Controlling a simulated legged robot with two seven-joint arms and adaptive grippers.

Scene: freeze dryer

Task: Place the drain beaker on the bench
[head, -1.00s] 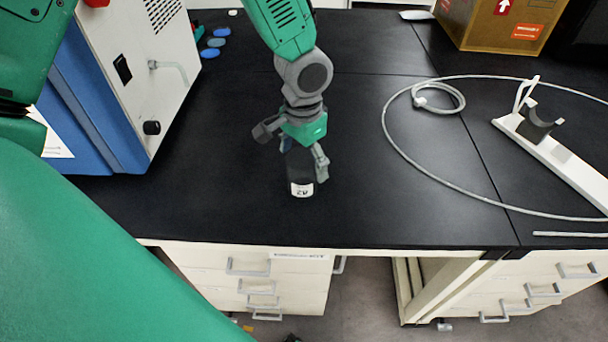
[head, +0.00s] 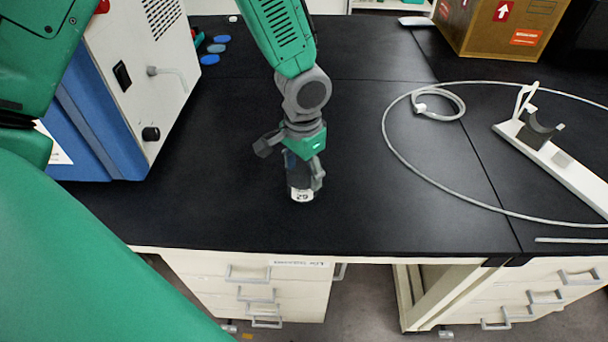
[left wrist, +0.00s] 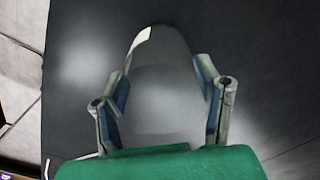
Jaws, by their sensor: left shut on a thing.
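The drain beaker (head: 302,194) is a small clear, dark-looking vessel with a white label low on its side. It stands about upright at the middle of the black bench (head: 230,200), near the front edge; I cannot tell whether its base touches the top. My left gripper (head: 300,168) is above and around it, with a finger on each side, shut on it. In the left wrist view the beaker (left wrist: 168,85) fills the space between the two fingers of the left gripper (left wrist: 165,95). My right gripper is not in view.
A white and blue machine (head: 150,85) stands at the left. A thin tube (head: 400,155) loops over the right side, beside a white stand (head: 560,160). A cardboard box (head: 498,30) is at the back right. The bench around the beaker is clear.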

